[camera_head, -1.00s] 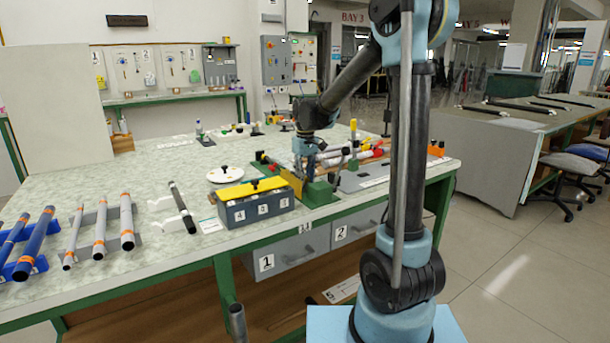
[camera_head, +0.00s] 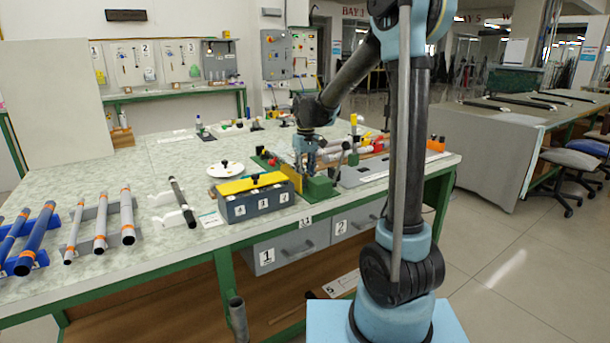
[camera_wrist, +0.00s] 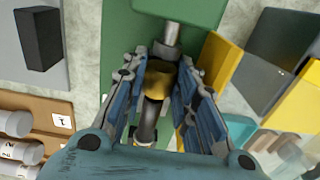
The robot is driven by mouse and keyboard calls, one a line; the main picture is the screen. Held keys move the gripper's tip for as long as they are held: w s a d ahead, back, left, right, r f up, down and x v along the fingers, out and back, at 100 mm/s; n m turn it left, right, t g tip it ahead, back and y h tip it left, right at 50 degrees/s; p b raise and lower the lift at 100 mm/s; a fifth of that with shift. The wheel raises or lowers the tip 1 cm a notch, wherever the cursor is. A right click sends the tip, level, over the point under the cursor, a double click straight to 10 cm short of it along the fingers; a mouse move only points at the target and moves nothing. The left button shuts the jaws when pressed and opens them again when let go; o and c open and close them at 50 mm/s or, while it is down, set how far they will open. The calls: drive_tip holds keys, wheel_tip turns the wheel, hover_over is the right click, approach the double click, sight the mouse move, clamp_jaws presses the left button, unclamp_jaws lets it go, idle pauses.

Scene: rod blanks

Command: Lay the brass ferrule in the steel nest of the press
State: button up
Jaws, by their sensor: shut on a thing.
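My gripper (camera_wrist: 160,88) has its blue fingers closed around the brass ferrule (camera_wrist: 158,76), a short golden cylinder. In the wrist view the ferrule lies between the fingertips, over the green press (camera_wrist: 120,45). A steel cylinder (camera_wrist: 168,40) of the press stands just beyond the ferrule and lines up with it. A dark steel rod part (camera_wrist: 150,112) shows on the near side. I cannot tell which part is the nest, or whether the ferrule touches it. In the head view my gripper (camera_head: 306,162) is low over the green press (camera_head: 320,188), and the ferrule is hidden.
A grey box with a yellow top (camera_head: 255,197) stands close left of the press. A round white plate (camera_head: 225,169) is behind it. Rods on racks (camera_head: 100,222) lie at the left. Tools and a grey plate (camera_head: 370,175) crowd the right.

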drive_tip(key=shift+f, duration=0.15)
drive_tip(key=o, duration=0.9)
drive_tip(key=shift+f, duration=0.15)
drive_tip(key=shift+c, duration=0.2)
